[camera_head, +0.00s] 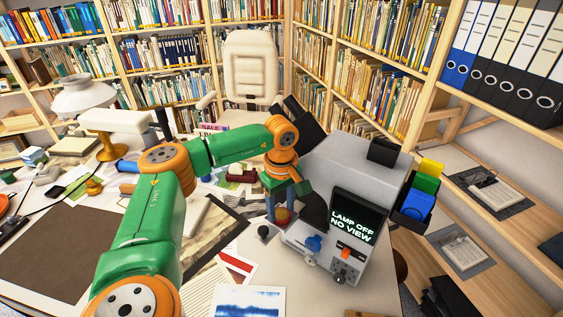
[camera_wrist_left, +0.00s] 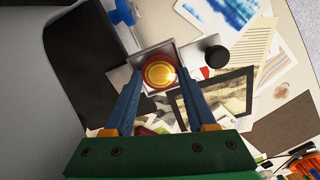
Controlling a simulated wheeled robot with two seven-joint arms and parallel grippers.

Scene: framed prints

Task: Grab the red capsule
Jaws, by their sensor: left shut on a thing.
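The red capsule (camera_wrist_left: 158,73) shows in the left wrist view as a round piece with a gold top and a red rim, between my two blue fingers. My left gripper (camera_wrist_left: 159,80) is shut on it, pointing down over a grey metal plate. In the head view my left gripper (camera_head: 281,205) reaches down beside the grey machine, and the red capsule (camera_head: 282,215) shows low between the fingers. I cannot tell whether the capsule still touches the plate below. My right gripper is not in view.
The grey viewer machine (camera_head: 358,165) stands close right of my gripper; its screen reads "LAMP OFF NO VIEW". Blue and black knobs sit at its front. Coloured boxes (camera_head: 420,190) are at its right side. Prints (camera_head: 248,302) lie on the desk; a white lamp (camera_head: 84,97) stands left.

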